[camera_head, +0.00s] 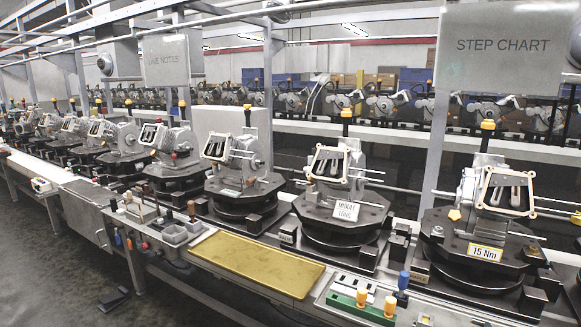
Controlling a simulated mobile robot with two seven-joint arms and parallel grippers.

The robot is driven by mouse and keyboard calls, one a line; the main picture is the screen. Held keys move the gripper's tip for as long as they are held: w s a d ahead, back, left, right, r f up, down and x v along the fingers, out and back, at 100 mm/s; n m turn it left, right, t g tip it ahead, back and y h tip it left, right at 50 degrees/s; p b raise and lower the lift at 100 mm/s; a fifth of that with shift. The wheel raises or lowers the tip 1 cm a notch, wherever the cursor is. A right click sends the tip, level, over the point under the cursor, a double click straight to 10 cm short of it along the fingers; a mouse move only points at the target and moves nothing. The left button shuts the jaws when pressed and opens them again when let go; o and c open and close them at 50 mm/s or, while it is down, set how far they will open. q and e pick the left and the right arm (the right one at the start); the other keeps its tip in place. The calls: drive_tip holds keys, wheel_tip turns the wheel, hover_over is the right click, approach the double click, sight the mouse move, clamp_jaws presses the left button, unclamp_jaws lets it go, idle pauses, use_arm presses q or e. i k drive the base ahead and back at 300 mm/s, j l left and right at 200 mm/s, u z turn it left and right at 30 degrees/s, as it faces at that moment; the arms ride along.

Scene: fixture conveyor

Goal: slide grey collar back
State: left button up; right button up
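I cannot single out a grey collar for certain. Grey metal parts and thin rods show on the round dark fixtures along the conveyor. The right fixture (462,268) carries a grey casting (469,188) with a tan-rimmed frame (479,195) and a "15 Nm" label (485,253). The middle fixture (340,232) carries a similar casting with a tilted frame (346,165) and a white label (346,211). A third fixture (240,205) stands left of it, with a grey casting (248,150). Neither of my grippers is in view.
A gold tray (256,262) lies empty on the front ledge. Signs (500,75) hang above. The floor in front is mostly clear.

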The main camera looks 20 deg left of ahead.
sight(310, 158)
drive_tip(key=j+u, duration=0.15)
drive_tip(key=j, duration=0.5)
drive_tip(key=i+j+u, duration=0.2)
drive_tip(key=j, duration=0.4)
drive_tip(key=i+j, duration=0.1)
drive_tip(key=i, duration=0.5)
drive_tip(key=i+j+z, duration=0.1)
drive_tip(key=i+z, duration=0.25)
drive_tip(key=k+z, duration=0.1)
drive_tip(key=z, duration=1)
